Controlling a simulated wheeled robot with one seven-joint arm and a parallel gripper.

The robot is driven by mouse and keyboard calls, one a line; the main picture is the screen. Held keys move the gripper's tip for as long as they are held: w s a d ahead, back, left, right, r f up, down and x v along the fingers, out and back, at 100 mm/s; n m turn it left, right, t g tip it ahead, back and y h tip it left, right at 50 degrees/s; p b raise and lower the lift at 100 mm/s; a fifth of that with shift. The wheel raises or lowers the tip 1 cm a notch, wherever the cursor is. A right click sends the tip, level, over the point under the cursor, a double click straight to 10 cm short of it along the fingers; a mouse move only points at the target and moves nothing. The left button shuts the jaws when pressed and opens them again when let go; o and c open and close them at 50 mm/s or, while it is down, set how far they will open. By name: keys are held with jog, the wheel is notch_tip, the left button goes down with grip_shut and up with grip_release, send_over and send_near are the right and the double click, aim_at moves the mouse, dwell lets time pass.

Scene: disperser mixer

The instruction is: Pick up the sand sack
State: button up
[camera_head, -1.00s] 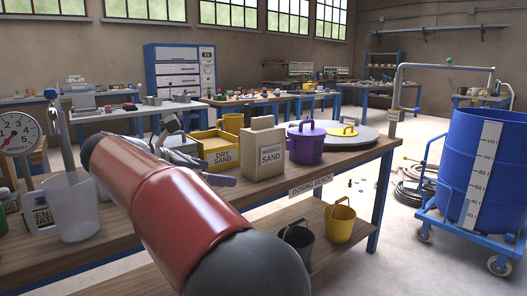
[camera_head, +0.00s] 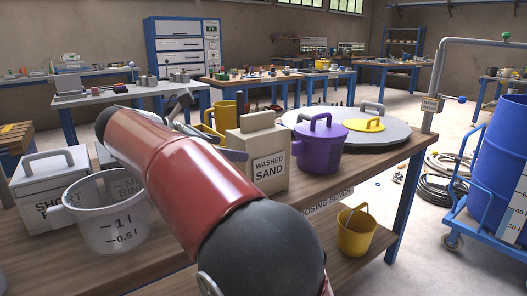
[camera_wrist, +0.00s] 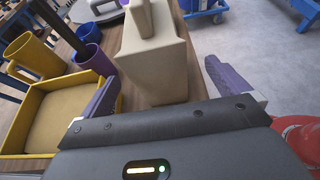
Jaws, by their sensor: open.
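The sand sack (camera_head: 262,160) is a beige block labelled WASHED SAND with a grip on top. It stands upright on the wooden bench, left of a purple lidded pot (camera_head: 318,147). In the wrist view the sack (camera_wrist: 154,65) stands ahead of my gripper (camera_wrist: 168,90), roughly between its two spread purple fingers. The left finger is near the sack's side, and a wider gap shows at the right finger. My gripper is open and holds nothing. In the head view my red arm hides most of the gripper; I cannot tell whether a finger touches the sack.
A yellow tray of sand (camera_wrist: 14,127) lies left of the gripper in the wrist view, with a yellow mug (camera_wrist: 36,55) beyond it. A white measuring jug (camera_head: 108,215) stands left of my arm. A blue drum (camera_head: 497,150) on a trolley stands right of the bench.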

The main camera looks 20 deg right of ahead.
aim_at(251, 147)
jog(key=shift+w+d, duration=0.3)
jog(key=shift+w, duration=0.25)
jog(key=shift+b+x, duration=0.35)
jog(key=shift+x, duration=3.5)
jog(key=shift+d+r, duration=0.1)
jog(key=shift+r, duration=0.05)
jog(key=c, duration=1.3)
jog(key=shift+r, duration=0.2)
